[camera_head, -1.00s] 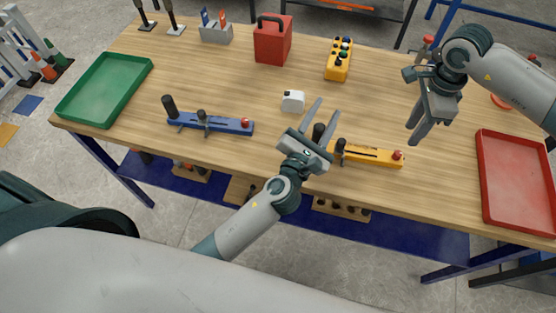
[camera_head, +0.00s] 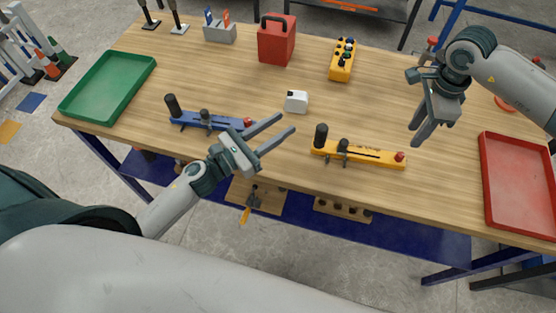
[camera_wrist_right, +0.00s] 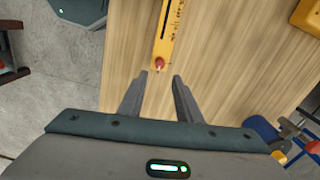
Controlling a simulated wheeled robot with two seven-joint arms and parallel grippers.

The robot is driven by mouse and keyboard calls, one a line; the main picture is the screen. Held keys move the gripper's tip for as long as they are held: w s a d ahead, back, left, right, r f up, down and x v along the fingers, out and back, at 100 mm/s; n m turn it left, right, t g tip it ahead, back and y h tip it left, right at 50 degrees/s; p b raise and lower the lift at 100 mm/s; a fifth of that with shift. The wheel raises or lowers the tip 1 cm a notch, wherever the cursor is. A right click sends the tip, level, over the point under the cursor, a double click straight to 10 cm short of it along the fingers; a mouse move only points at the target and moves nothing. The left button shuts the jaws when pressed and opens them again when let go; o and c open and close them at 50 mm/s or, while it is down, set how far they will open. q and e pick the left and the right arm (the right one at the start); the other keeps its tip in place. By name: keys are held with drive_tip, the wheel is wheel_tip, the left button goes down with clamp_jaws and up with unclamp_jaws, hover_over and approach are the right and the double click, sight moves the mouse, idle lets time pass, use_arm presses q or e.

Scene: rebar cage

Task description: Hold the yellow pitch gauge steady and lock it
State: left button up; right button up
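The yellow pitch gauge (camera_head: 372,155) lies on the front part of the table, with a black handle at its left end, a dark clamp beside it and a red knob at its right end. In the right wrist view its red-knob end (camera_wrist_right: 160,62) shows just beyond the fingertips. My left gripper (camera_head: 285,130) is open and empty, left of the yellow gauge and near the right end of a blue gauge (camera_head: 203,120). My right gripper (camera_head: 428,132) is above the table to the upper right of the yellow gauge; in the right wrist view (camera_wrist_right: 160,80) it is open and empty.
A small white block (camera_head: 296,101) stands between the gauges. A red tray (camera_head: 487,190) is at right, a green tray (camera_head: 72,108) at left. A red case (camera_head: 277,45), yellow button box (camera_head: 342,68) and grey holder (camera_head: 220,34) stand at the back. The middle table is mostly clear.

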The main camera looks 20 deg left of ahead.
use_arm(q)
drive_tip(key=shift+m+g, duration=0.5)
drive_tip(key=shift+g, duration=0.2)
drive_tip(key=s+f, duration=0.2)
drive_tip(key=s+d+f, duration=0.1)
drive_tip(key=s, duration=0.1)
drive_tip(key=s+d+f, duration=0.1)
drive_tip(key=s+f, duration=0.1)
drive_tip(key=shift+s+d+f, duration=0.25)
drive_tip(key=shift+s+f, duration=0.1)
drive_tip(key=shift+w+d, duration=0.15)
drive_tip(key=shift+w, duration=0.05)
drive_tip(key=x, duration=1.7)
drive_tip(key=shift+d+r, duration=0.1)
drive_tip(key=shift+r, duration=0.1)
drive_tip(key=shift+s, duration=0.1)
clamp_jaws()
use_arm(e)
drive_tip(key=shift+o, duration=0.7)
